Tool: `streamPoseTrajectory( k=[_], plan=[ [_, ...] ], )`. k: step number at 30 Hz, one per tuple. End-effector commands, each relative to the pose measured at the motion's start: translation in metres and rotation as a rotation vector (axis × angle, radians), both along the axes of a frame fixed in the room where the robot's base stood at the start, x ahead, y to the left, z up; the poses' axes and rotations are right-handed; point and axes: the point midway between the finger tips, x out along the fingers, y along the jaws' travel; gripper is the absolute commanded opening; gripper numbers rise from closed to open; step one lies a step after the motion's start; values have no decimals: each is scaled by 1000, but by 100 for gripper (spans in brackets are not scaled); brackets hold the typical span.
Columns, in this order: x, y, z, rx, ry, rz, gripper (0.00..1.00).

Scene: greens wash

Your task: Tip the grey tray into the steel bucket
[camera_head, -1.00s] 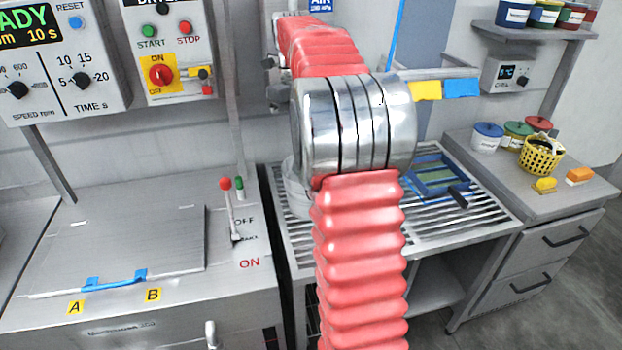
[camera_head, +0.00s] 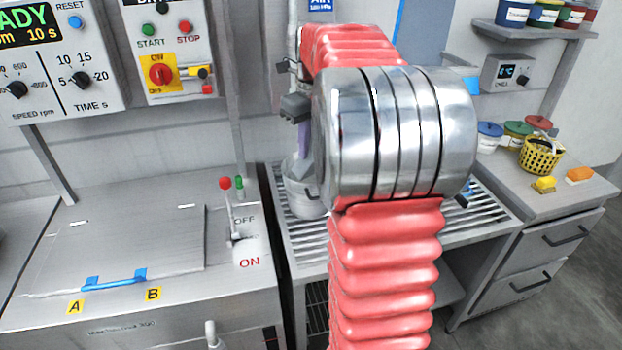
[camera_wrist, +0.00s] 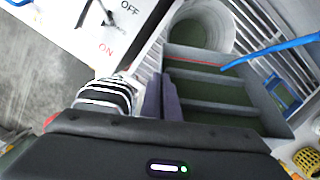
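The steel bucket (camera_head: 303,197) stands on the slatted drain rack, partly hidden by my arm. In the wrist view its open round mouth (camera_wrist: 203,22) is at the top. The grey tray (camera_wrist: 243,117) is just below it in that view, with dark green areas between grey bars, and its far edge overlaps the near side of the bucket. My gripper (camera_wrist: 162,95) has its purple-grey fingers close together at the tray's left side and appears shut on it.
The slatted rack (camera_head: 490,215) extends right of the bucket. A blue-framed tray (camera_wrist: 285,92) lies on it, and a blue hose (camera_wrist: 270,50) crosses above. A lever with a red knob (camera_head: 225,183) stands left of the bucket. A yellow basket (camera_head: 541,155) sits on the right counter.

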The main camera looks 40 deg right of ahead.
Motion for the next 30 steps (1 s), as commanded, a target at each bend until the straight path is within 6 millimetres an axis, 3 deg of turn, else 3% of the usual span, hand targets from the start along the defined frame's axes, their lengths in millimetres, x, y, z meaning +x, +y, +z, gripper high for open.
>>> streamPoseTrajectory(
  k=[13, 30],
  plan=[
    [-4, 0, -1, -1, -25, -2, 0],
    [-22, -1, -15, 6, -204, -1, 0]
  ],
)
